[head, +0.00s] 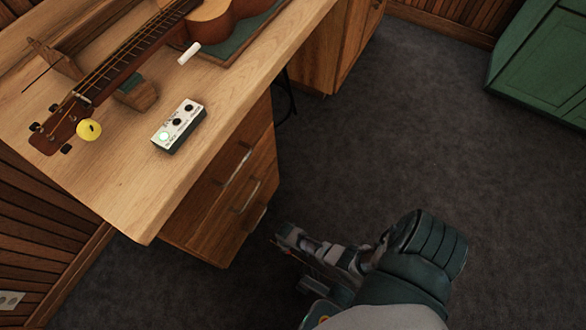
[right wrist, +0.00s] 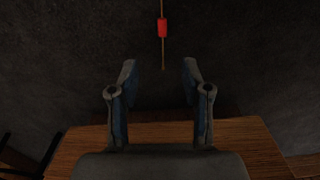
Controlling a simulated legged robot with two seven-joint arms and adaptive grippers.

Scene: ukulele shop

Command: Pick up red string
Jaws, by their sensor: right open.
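In the right wrist view, a small red piece (right wrist: 162,27) sits on a thin brown strand, at the top and slightly right of centre. The strand's lower end reaches close to the gap between my right fingertips. My right gripper (right wrist: 159,67) is open with nothing between its fingers; the red piece is beyond the tips. In the head view my right gripper (head: 292,248) is over the dark floor, just right of the desk drawers. I cannot make out the red piece in the head view. My left gripper is not in view.
A wooden desk (head: 120,190) holds a ukulele (head: 125,60), a white box with knobs (head: 179,126), a yellow disc (head: 89,130) and a white cylinder (head: 189,53). A green cabinet (head: 545,65) stands at upper right. Carpeted floor (head: 400,130) between is clear.

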